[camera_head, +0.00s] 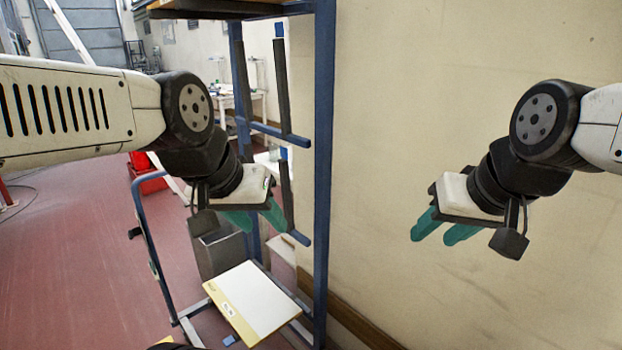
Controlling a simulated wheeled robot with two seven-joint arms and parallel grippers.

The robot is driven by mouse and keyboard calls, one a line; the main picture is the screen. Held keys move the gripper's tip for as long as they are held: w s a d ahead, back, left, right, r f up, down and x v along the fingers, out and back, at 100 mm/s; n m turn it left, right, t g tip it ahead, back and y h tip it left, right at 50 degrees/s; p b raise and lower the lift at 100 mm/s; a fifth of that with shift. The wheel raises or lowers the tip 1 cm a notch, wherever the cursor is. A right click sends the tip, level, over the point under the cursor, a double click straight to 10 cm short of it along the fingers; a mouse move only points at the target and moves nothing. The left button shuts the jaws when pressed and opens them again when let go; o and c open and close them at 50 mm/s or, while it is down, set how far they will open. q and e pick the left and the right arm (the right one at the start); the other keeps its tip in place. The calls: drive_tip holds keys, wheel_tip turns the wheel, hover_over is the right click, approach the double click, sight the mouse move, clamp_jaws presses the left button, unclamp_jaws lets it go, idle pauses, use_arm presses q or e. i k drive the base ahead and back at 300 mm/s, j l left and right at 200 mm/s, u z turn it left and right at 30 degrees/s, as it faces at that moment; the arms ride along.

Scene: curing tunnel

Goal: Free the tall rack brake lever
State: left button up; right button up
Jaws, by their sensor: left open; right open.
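A tall blue rack (321,180) stands in the middle of the head view, with upright posts, cross bars and dark vertical strips. I cannot make out its brake lever; the rack's foot is partly cut off by the lower edge. My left gripper (256,222) is open, its teal fingers in front of the rack's lower bars, with nothing between them. Whether it touches the rack I cannot tell. My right gripper (432,239) is open and empty, to the right of the rack in front of the wall.
A white panel with a yellow edge (258,300) lies low at the rack. A curved blue rail (148,235) stands left of it, near a grey bin (221,252). A red crate (148,178) is behind. A beige wall (480,90) fills the right. Red floor (70,270) is open at left.

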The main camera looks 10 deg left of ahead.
sight(137, 231)
drive_tip(key=k+j+u, duration=0.1)
drive_tip(key=j+u, duration=0.3)
drive_tip(key=j, duration=0.2)
drive_tip(key=j+u, duration=0.4)
drive_tip(key=j, duration=0.15)
drive_tip(key=i+j+u, duration=0.35)
drive_tip(key=i+j+z, duration=0.1)
drive_tip(key=z, duration=0.3)
drive_tip(key=i+j+z, duration=0.1)
drive_tip(key=z, duration=0.25)
drive_tip(key=i+j+z, duration=0.1)
drive_tip(key=z, duration=0.3)
